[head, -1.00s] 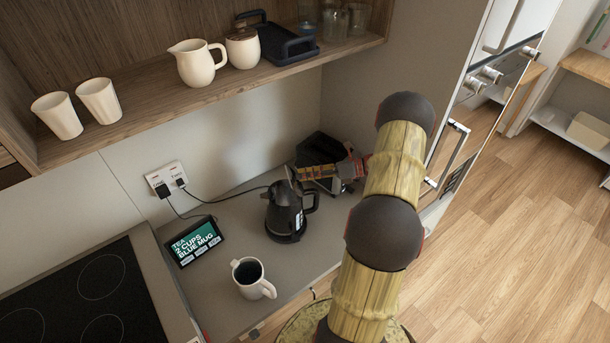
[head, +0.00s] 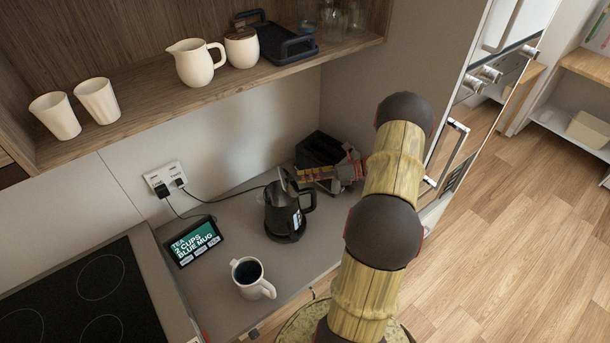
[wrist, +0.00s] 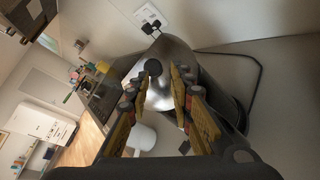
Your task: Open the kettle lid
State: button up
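The black kettle (head: 284,218) stands upright on the grey counter, its handle to the right. A thin grey piece (head: 284,181) stands tilted up at its top and looks like the raised lid, partly hidden by my fingers. My gripper (head: 291,177) reaches in from the right, with its fingertips at the kettle's top beside this piece. In the wrist view my gripper (wrist: 160,75) has its two fingers apart, with a shiny grey surface of the kettle (wrist: 165,48) showing behind and between them. I cannot tell whether a fingertip touches the lid.
A white mug (head: 248,277) with a dark inside stands in front of the kettle. A display (head: 195,241) reads TEA, 2 CUPS, BLUE MUG. A dark appliance (head: 318,150) stands behind my gripper. A wooden shelf (head: 150,103) overhangs the counter; a hob (head: 85,290) is left.

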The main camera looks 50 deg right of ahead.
jog(key=o, duration=0.3)
jog(key=shift+w+d+r, duration=0.1)
jog(key=shift+r, duration=0.15)
jog(key=shift+o, duration=0.2)
jog(key=v, duration=1.2)
